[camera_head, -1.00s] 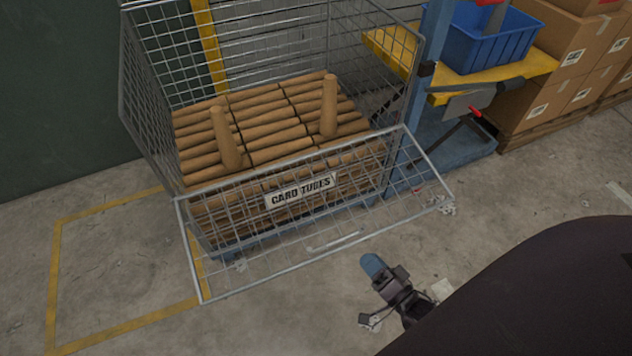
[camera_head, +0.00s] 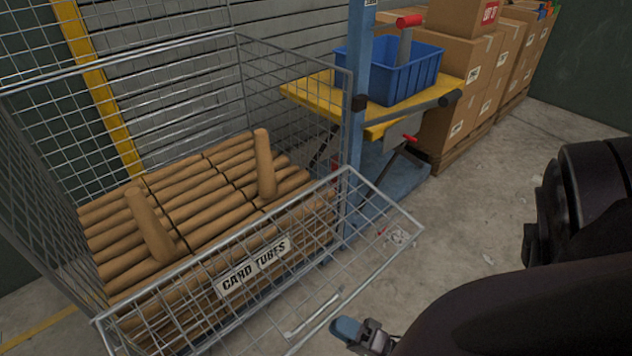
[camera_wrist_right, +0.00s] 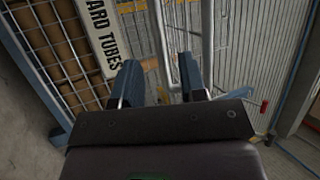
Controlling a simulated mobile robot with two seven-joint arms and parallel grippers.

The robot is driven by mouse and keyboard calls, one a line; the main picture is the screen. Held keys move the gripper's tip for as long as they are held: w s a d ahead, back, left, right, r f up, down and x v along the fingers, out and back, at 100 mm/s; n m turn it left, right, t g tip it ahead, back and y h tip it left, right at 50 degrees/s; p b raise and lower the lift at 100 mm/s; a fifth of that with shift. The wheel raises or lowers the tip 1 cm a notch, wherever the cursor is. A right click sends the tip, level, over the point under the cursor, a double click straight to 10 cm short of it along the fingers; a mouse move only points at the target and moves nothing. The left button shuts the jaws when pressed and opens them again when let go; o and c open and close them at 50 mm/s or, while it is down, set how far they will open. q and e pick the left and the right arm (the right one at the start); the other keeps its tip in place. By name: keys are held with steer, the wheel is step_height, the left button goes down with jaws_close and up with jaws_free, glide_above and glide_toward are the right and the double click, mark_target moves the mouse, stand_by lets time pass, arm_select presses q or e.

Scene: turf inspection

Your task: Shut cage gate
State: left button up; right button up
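The cage (camera_head: 236,38) is a wire-mesh crate stacked with brown card tubes (camera_head: 200,200), two of them sticking up. Its mesh gate (camera_head: 384,199) slopes outward and down from the front rail, standing open. A white "CARD TUBES" sign (camera_head: 252,268) shows on the front, and in the wrist view (camera_wrist_right: 105,35). A pale handle (camera_head: 314,312) is near the gate's lower outer edge. My right gripper (camera_head: 347,328) is by that edge. In the wrist view its fingers (camera_wrist_right: 160,82) are apart, with metal bars showing beyond the gap; contact is unclear. My left gripper is out of view.
A blue post (camera_head: 357,100) stands at the cage's right. Beside it, a yellow shelf (camera_head: 310,95) holds a blue bin (camera_head: 400,80). Cardboard boxes (camera_head: 455,90) stand on a pallet behind.

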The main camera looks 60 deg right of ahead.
mark_target(317, 313)
steer(key=shift+x, duration=3.2)
steer(key=shift+c, duration=0.2)
jaws_close()
